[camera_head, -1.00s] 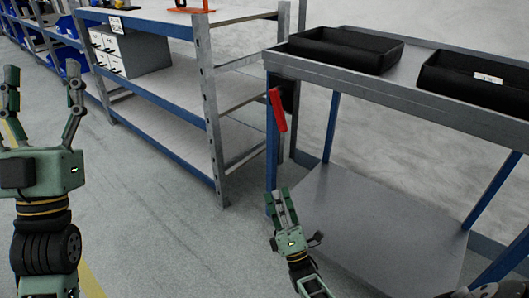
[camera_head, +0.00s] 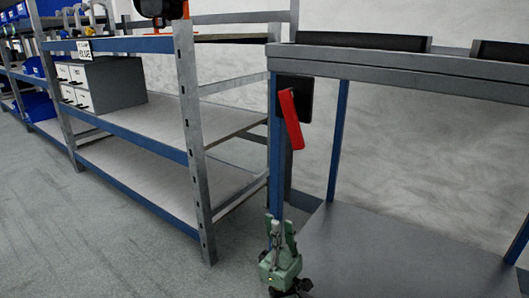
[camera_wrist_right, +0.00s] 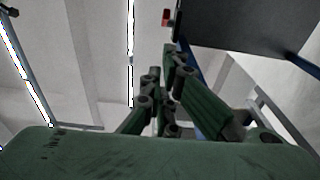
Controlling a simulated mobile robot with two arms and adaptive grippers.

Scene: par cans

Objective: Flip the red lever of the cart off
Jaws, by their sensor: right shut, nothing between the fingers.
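The red lever (camera_head: 291,118) sits on a black plate (camera_head: 307,90) at the near left corner post of the cart (camera_head: 400,58). It hangs down, its lower end tilted slightly right. My right gripper (camera_head: 279,222) is below the lever, beside the blue post, pointing up, shut and empty. It is clearly apart from the lever. In the right wrist view the gripper's fingers (camera_wrist_right: 172,58) point up toward a small red patch that looks like the lever (camera_wrist_right: 166,17), near the dark underside of the cart top. My left gripper is out of view.
The cart's top bears black trays (camera_head: 362,40); its grey lower shelf (camera_head: 400,250) is bare. A blue and grey rack (camera_head: 130,155) stands at left, with a grey drawer box (camera_head: 110,85) on it. The floor in front of the rack is clear.

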